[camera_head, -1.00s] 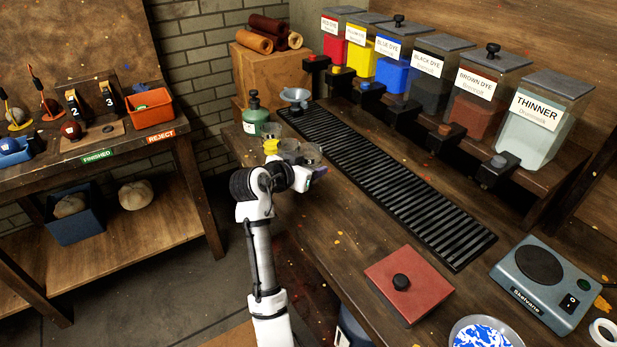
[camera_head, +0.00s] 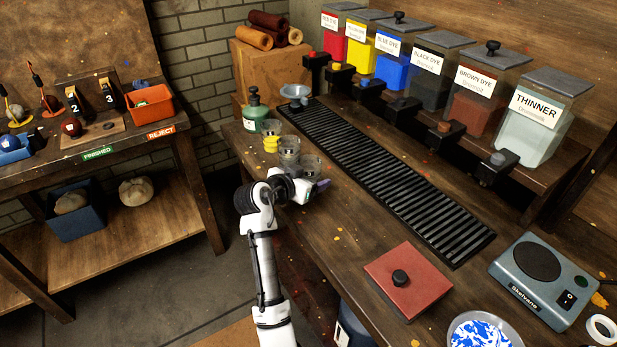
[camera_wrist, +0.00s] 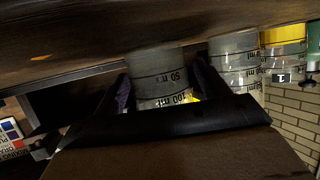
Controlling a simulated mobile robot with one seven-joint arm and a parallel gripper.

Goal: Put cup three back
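Clear graduated cups stand in a short row at the left end of the bench. Cup three (camera_head: 311,164) is the nearest and right-most of them in the head view. My gripper (camera_head: 322,184) is at its near side, low over the bench. Whether cup three's base touches the bench is unclear.
A green pump bottle (camera_head: 255,111) and a grey funnel (camera_head: 296,94) stand behind the cups. A black slatted drain (camera_head: 390,185) runs along the bench below the dye tanks. Bench between cups and box is clear.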

